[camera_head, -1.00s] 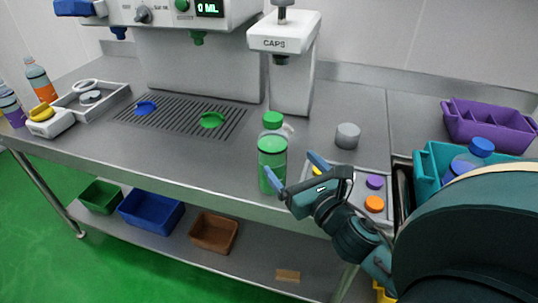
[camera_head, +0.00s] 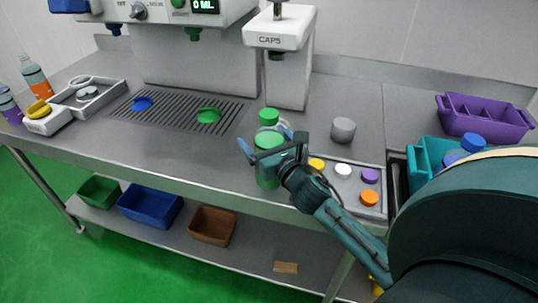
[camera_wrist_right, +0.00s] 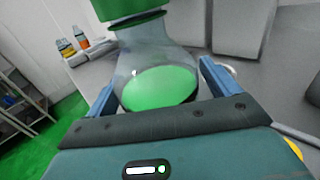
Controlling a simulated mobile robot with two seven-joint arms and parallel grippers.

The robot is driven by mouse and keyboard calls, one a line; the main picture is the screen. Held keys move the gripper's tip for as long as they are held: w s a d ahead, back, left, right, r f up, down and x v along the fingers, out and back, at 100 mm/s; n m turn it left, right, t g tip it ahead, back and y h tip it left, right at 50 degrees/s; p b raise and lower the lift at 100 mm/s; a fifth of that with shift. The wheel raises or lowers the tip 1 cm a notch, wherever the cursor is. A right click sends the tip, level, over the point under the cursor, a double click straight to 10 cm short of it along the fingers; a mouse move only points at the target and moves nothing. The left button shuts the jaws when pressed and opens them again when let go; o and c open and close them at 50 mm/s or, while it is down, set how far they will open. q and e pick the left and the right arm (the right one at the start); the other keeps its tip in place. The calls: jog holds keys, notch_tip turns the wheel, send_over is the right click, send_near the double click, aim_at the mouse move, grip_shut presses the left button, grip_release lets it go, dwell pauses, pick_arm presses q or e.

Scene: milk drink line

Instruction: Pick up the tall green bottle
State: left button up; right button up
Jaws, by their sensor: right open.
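The tall green bottle (camera_head: 266,179) stands upright near the front edge of the steel counter. It has a green cap, a clear upper part and green liquid inside. My right gripper (camera_head: 264,137) is at the bottle with its blue fingers apart, one on each side of it. In the right wrist view the bottle (camera_wrist_right: 160,88) is between the open fingers, with gaps showing on both sides. The gripper's body hides part of the bottle's middle in the head view. My left gripper is not in view.
A tray of coloured caps (camera_head: 342,182) and a grey cylinder (camera_head: 343,130) lie right of the bottle. The CAPS machine (camera_head: 286,75) stands behind it. A teal crate (camera_head: 424,160) and a purple crate (camera_head: 484,119) are at right.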

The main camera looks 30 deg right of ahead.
jog(key=c, duration=1.4)
jog(key=shift+r, duration=0.1)
jog(key=shift+c, duration=0.4)
